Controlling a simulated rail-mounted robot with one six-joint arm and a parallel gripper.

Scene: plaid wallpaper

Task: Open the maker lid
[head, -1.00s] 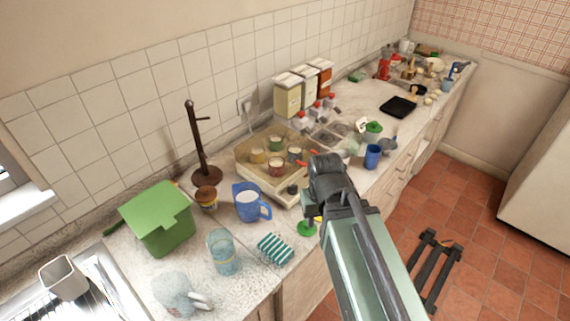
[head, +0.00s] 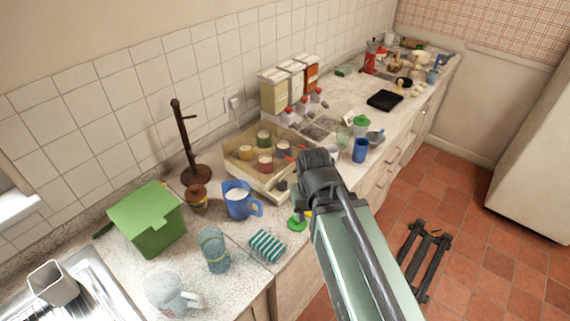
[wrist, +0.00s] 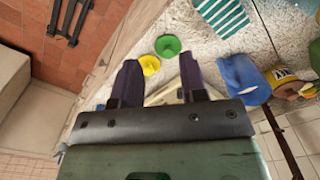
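The maker looks like a cream box (head: 272,189) holding several small coloured jars (head: 264,162) on the counter. Its cover seems clear and lowered over the jars, though I cannot tell its edges well. In the wrist view, a pale part of the box (wrist: 165,97) shows beyond my gripper, mostly hidden by it. My gripper (wrist: 159,75) is open, with two dark fingers apart and nothing seen between them. In the head view my arm hides the gripper.
A green round lid (wrist: 168,46) and a yellow one (wrist: 150,65) lie near the counter edge. Dispensers (head: 288,88) stand behind, a blue cup (head: 361,150) to the right.

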